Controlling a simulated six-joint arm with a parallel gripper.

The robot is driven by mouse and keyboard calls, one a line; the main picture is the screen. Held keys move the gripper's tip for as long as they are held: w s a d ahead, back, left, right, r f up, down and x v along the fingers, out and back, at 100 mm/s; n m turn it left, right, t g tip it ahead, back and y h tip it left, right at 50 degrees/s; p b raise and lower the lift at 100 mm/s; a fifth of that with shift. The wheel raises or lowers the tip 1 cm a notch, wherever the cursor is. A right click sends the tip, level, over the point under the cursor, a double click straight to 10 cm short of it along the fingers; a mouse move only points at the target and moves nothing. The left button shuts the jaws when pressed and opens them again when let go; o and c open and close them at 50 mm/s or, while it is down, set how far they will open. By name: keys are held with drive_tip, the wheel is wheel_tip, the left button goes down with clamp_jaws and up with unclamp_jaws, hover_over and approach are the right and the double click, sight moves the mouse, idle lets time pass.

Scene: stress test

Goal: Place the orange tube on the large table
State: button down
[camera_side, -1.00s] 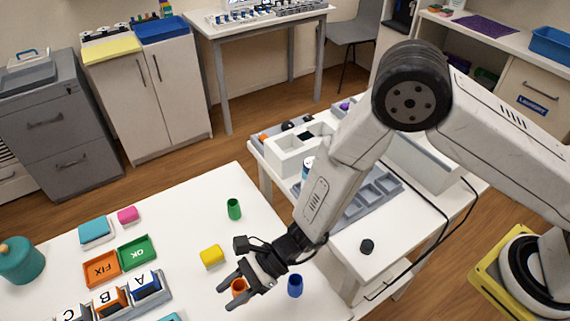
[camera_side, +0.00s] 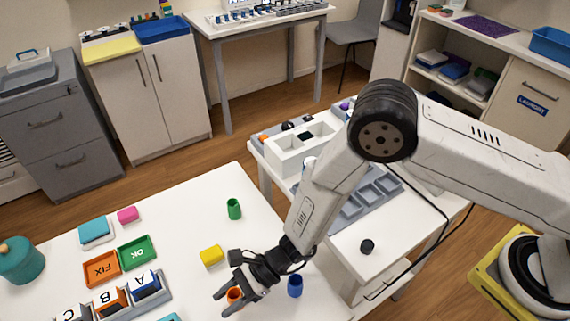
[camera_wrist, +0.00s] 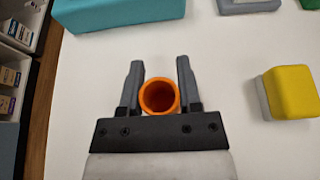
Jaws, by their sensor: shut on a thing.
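The orange tube (camera_side: 234,295) is at the near right part of the large white table (camera_side: 190,215), between the fingers of my gripper (camera_side: 222,303). In the wrist view the tube (camera_wrist: 159,95) shows its round open end, close to the base of the fingers of my gripper (camera_wrist: 160,63). My gripper is shut on the tube. The fingers hide part of the tube in the side view, and I cannot tell whether its bottom touches the table.
A blue tube (camera_side: 295,286) stands just right of my gripper. A yellow block (camera_side: 211,256) and a green tube (camera_side: 234,209) are behind it. Orange (camera_side: 102,269) and green (camera_side: 137,252) trays lie left. A white side table (camera_side: 350,240) adjoins at right.

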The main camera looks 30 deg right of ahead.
drive_tip(key=shift+f, duration=0.2)
drive_tip(key=shift+c, duration=1.4)
unclamp_jaws()
drive_tip(key=shift+r, duration=0.2)
drive_tip(key=shift+d+r, duration=0.1)
drive_tip(key=shift+d, duration=0.1)
drive_tip(key=v, duration=1.1)
drive_tip(key=shift+d, duration=0.3)
